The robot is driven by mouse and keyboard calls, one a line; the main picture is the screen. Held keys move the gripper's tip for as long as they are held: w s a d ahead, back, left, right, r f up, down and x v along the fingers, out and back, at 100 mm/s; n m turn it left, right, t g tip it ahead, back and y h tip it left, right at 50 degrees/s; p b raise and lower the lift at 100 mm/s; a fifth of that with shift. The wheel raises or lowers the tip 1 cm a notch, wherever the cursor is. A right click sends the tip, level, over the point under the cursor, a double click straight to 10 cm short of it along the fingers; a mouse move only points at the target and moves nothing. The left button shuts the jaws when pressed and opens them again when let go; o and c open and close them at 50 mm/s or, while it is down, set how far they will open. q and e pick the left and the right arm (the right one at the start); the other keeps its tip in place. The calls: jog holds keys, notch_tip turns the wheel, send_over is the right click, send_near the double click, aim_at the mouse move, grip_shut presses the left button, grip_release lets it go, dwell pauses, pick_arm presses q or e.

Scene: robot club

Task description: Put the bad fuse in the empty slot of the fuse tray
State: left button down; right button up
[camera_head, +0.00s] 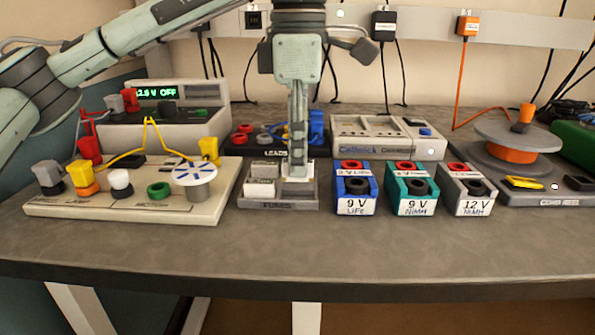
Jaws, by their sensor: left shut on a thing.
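The grey fuse tray (278,204) sits on the bench near the middle. Two white fuses, one farther back (264,170) and one nearer (261,188), lie in its left part. My left gripper (297,170) points straight down over the tray's right part. It is shut on a white fuse (297,179), whose lower part is at the tray. The fingers hide much of this fuse, and I cannot tell whether it is fully seated in a slot. My right gripper is not in view.
A test board (120,204) with plugs stands left of the tray. A blue battery (355,197), a green one (409,197) and a grey one (466,197) stand to the right. A leads tray (270,151) and a charger (378,150) are behind. The bench front (330,250) is clear.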

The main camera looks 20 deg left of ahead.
aim_at(298, 179)
pick_arm(q)
notch_tip(298, 179, down, 3)
jog(key=shift+a+r, duration=0.1)
jog(key=shift+r, duration=0.05)
jog(key=shift+f, duration=0.25)
jog(key=shift+f, duration=0.15)
jog(key=c, duration=1.5)
grip_release()
jog(key=shift+o, duration=0.2)
